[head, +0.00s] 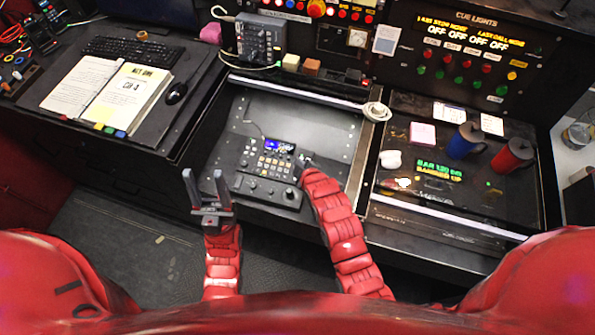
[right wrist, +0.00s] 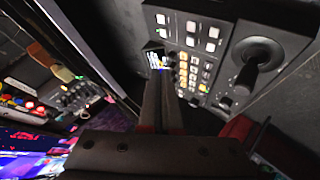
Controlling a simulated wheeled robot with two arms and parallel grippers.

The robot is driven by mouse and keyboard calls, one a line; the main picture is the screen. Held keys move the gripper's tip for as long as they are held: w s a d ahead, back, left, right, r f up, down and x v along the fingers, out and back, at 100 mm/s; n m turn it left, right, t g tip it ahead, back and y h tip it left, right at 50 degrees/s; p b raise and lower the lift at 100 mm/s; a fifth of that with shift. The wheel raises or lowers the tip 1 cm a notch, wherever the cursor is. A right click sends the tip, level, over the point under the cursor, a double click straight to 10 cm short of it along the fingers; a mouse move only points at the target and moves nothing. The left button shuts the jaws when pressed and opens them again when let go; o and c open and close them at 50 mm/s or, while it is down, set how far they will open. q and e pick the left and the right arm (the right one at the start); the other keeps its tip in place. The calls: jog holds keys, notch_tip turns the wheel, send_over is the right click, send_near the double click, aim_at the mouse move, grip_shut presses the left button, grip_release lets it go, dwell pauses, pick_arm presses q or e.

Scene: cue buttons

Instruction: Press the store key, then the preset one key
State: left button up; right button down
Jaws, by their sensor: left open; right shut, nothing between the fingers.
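A black control panel (head: 268,172) with a small lit screen (head: 279,146), a block of pale and amber keys (head: 270,164) and round knobs lies on the desk. The keys' labels are too small to read, so I cannot tell which is store or preset one. My right gripper (head: 304,160) is shut and empty at the panel's right edge. In the right wrist view its shut fingers (right wrist: 165,85) point at the screen and keys (right wrist: 190,62); I cannot tell whether they touch. My left gripper (head: 205,183) is open and empty, left of the panel near the desk's front edge.
A joystick (right wrist: 257,55) stands on the panel in the right wrist view. Blue (head: 465,140) and red (head: 512,154) mugs stand at the right. An open binder (head: 125,95) and keyboard (head: 132,50) lie at the left. The desk around the panel is mostly bare.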

notch_tip(320, 180, down, 3)
jog(key=shift+w+f+b, duration=0.1)
jog(key=shift+f+b, duration=0.1)
jog(key=shift+b, duration=0.55)
jog(key=shift+w+f+b, duration=0.2)
jog(key=shift+f+b, duration=0.2)
jog(key=shift+f, duration=0.15)
jog(key=shift+d, duration=0.1)
jog(key=shift+f, duration=0.1)
dwell(0.7)
jog(key=shift+f+b, duration=0.3)
jog(key=shift+b, duration=0.25)
jog(key=shift+f+b, duration=0.35)
dwell(0.4)
jog(key=shift+r, duration=0.8)
